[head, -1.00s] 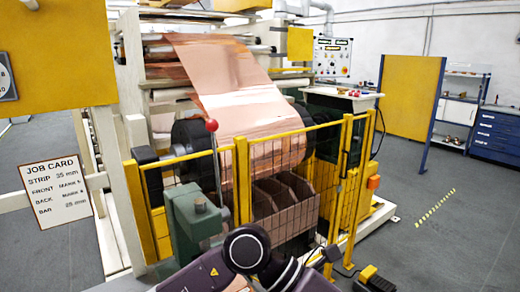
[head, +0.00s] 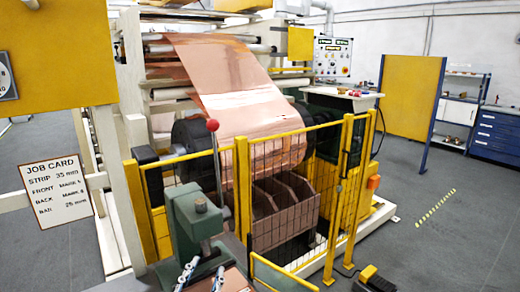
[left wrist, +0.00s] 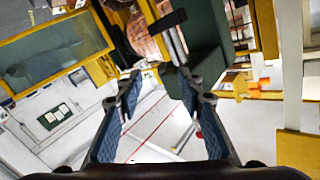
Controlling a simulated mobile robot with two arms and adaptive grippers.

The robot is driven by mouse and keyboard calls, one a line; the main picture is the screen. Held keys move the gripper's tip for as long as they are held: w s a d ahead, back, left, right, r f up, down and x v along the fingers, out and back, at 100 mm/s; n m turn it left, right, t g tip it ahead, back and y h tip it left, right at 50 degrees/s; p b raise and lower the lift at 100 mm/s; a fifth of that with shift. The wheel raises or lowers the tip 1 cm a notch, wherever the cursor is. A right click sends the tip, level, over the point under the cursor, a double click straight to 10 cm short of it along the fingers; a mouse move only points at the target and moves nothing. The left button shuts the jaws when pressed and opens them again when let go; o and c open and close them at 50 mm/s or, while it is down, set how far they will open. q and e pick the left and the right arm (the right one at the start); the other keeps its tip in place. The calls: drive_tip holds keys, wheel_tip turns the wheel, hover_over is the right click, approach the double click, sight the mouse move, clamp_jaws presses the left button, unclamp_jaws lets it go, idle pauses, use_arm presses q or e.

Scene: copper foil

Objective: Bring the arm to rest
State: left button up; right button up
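My left gripper (head: 203,274) shows at the bottom edge of the head view, in front of the green machine part (head: 195,218) with the red-knobbed lever. Its two fingers stand apart. In the left wrist view the fingers of the left gripper (left wrist: 160,82) are also spread, with nothing between them. My right gripper is in neither view. The rest of my left arm is out of the head view.
A yellow mesh fence (head: 345,200) stands around the copper foil (head: 240,95) and the bins below it. A job card (head: 55,193) hangs at the left. A yellow pedal (head: 367,272) lies on the floor. Grey floor (head: 455,240) at right is clear.

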use_arm(q)
drive_tip(key=s+a+f+g, duration=0.1)
drive_tip(key=s+f, duration=0.1)
drive_tip(key=f, duration=0.1)
drive_tip(key=s+a+f+n+g+y, duration=0.1)
drive_tip(key=s+a+f+g, duration=0.1)
drive_tip(key=f, duration=0.2)
drive_tip(key=s+a+f+n+g, duration=0.1)
drive_tip(key=s+f, duration=0.1)
drive_tip(key=f, duration=0.2)
drive_tip(key=shift+a+f+g+y, duration=0.2)
drive_tip(key=shift+a+g+y, duration=0.1)
drive_tip(key=s+a+f+n+g, duration=0.1)
drive_tip(key=s+a+f+g, duration=0.1)
drive_tip(key=s+f+g, duration=0.55)
drive_tip(key=s+a+f+g, duration=0.2)
drive_tip(key=s+f, duration=0.6)
drive_tip(key=s, duration=0.6)
wheel_tip(320, 180, down, 24)
drive_tip(key=s, duration=0.2)
drive_tip(key=s+a+f+g, duration=0.2)
drive_tip(key=s+f, duration=1.4)
drive_tip(key=s, duration=0.1)
drive_tip(key=shift+s+a+f, duration=0.25)
drive_tip(key=shift+a+f, duration=0.1)
